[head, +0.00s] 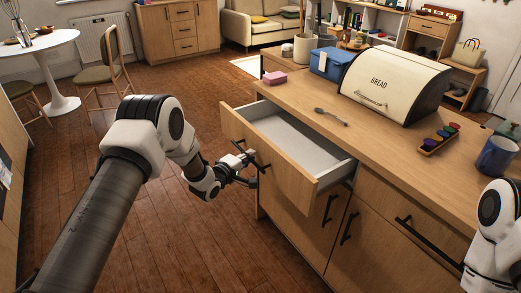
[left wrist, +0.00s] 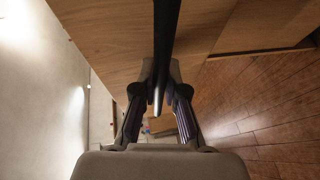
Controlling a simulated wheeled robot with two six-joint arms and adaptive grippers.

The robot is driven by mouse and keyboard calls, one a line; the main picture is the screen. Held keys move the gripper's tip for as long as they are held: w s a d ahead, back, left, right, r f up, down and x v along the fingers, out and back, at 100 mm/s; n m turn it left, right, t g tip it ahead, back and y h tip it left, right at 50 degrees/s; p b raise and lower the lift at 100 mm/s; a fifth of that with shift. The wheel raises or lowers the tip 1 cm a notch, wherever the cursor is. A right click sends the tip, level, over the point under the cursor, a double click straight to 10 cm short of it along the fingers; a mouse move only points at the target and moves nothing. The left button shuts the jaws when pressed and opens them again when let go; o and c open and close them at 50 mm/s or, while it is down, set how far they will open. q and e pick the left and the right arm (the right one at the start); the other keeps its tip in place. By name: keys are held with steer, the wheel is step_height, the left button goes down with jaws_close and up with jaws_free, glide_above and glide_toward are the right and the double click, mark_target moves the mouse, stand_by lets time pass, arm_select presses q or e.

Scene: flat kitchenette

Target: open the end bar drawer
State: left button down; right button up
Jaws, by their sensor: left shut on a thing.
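The end bar drawer (head: 289,162) stands pulled out of the wooden counter in the head view, its pale inside (head: 300,138) showing and looking empty. My left gripper (head: 252,172) is at the drawer's front. It is shut on the drawer's dark bar handle (left wrist: 166,40), which runs between the fingers in the left wrist view. My left gripper also shows there (left wrist: 159,100). Part of my right arm shows at the right edge of the head view, but its gripper is out of frame.
On the counter (head: 300,105) stand a bread box (head: 393,85), a blue box (head: 331,64), a spoon (head: 330,116), a rack of coloured pots (head: 438,139) and a blue mug (head: 496,155). A chair (head: 108,70) and a white table (head: 50,42) stand far left. The floor before the drawer is clear.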

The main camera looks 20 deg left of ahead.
arm_select(q)
steer(key=s+a+p, duration=0.2)
steer(key=s+a, duration=0.5)
steer(key=s, duration=0.2)
steer(key=shift+s, duration=0.2)
steer(key=shift+a+f, duration=0.1)
steer(key=c, duration=1.2)
jaws_free()
steer(key=v, duration=1.2)
